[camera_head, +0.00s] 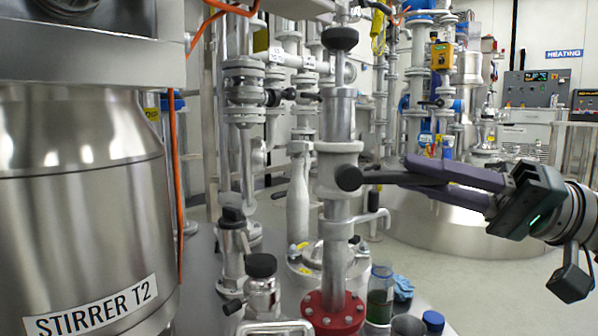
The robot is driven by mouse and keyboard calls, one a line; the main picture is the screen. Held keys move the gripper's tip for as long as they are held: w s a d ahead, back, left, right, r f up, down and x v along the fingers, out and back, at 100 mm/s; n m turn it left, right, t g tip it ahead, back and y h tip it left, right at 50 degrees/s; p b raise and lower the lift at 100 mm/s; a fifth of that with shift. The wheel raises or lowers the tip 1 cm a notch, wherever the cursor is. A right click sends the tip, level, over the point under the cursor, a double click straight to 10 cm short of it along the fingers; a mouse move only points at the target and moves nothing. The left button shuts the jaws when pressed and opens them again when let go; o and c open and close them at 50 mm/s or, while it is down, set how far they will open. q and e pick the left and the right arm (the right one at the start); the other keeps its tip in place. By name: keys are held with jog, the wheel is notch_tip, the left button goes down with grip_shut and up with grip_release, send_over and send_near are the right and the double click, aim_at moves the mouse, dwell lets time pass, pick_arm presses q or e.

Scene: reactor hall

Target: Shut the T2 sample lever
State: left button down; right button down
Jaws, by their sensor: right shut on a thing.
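The sample lever is a black handle with a round black hub (349,178) on the side of a vertical steel sampling pipe (337,205). Its handle points to the right, roughly level. My right gripper (418,174) comes in from the right and is shut on this handle, its dark purple fingers lying along it. The fingers hide part of the handle. Below the lever, a bent outlet spout (372,216) sticks out to the right of the pipe. A large steel vessel at left bears the label "STIRRER T2" (92,310). My left gripper is out of view.
A red flange (333,318) is at the pipe's foot. Near it stand a glass bottle with green contents (380,300), a black-capped jar (262,285) and a blue-capped item (433,322). Other pipes crowd the left of the lever; open floor lies to the right.

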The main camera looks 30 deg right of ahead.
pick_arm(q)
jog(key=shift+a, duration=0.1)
pick_arm(e)
jog(key=c, duration=0.8)
grip_release()
jog(key=shift+f, duration=0.1)
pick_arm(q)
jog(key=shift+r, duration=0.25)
pick_arm(e)
jog(key=v, duration=1)
pick_arm(q)
jog(key=shift+p, duration=0.3)
